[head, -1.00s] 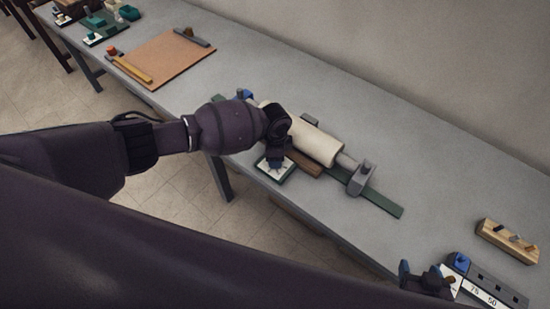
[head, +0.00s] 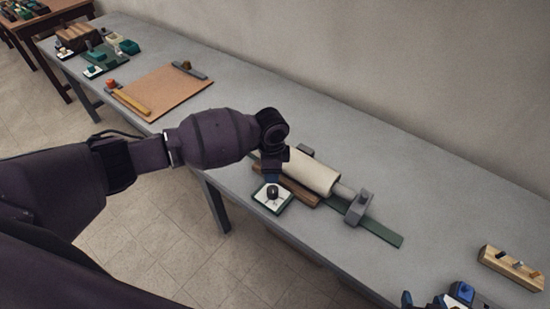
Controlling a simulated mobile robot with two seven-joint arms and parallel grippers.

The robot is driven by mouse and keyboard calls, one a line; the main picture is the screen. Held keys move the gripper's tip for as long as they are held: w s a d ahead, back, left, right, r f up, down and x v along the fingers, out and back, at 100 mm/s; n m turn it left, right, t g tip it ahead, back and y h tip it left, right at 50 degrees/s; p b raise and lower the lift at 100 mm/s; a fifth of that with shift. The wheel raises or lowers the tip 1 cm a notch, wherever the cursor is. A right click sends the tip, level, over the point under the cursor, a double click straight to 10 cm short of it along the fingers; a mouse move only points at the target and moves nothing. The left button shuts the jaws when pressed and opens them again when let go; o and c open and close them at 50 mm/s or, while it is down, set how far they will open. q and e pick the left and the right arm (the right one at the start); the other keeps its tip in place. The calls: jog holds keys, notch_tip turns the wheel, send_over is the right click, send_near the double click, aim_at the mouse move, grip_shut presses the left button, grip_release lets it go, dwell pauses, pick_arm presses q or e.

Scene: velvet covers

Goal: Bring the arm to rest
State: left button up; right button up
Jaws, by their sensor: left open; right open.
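My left arm reaches in from the left. Its gripper (head: 271,178) is open and empty, pointing down just above a small white pad with a green edge (head: 282,208) and a dark knob (head: 272,191). The gripper appears apart from the knob.
A cream roller (head: 312,172) lies on the grey bench beside a grey bracket (head: 358,207) and green strip (head: 383,233). A tan board (head: 160,88) lies further left, and a wooden block (head: 511,268) at right. The bench behind the roller is clear.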

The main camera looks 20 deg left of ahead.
pick_arm(q)
jog(key=w+d+r+n+t+h, duration=0.45)
jog(key=d+r+t+h, duration=0.25)
jog(key=d+r+t, duration=0.25)
jog(key=s+a+f+n+t+y+b, duration=0.1)
jog(key=s+a+f+n+t+y, duration=0.15)
jog(key=s+a, duration=0.45)
jog(key=s+a+f+n+t+y+b, duration=0.1)
jog(key=s+a+f+n+t, duration=0.3)
jog(key=a, duration=0.5)
jog(key=s+a+f+n+g+y, duration=0.1)
jog(key=s+a+f+g+y, duration=0.1)
jog(key=s+f, duration=0.3)
jog(key=s+a+f+n+g+y, duration=0.1)
jog(key=s+a+f, duration=0.3)
jog(key=s, duration=0.7)
jog(key=shift+s+a+f+n+g+y+b, duration=0.3)
jog(key=shift+a+f+n+g+y+b, duration=0.1)
jog(key=shift+f+g, duration=0.3)
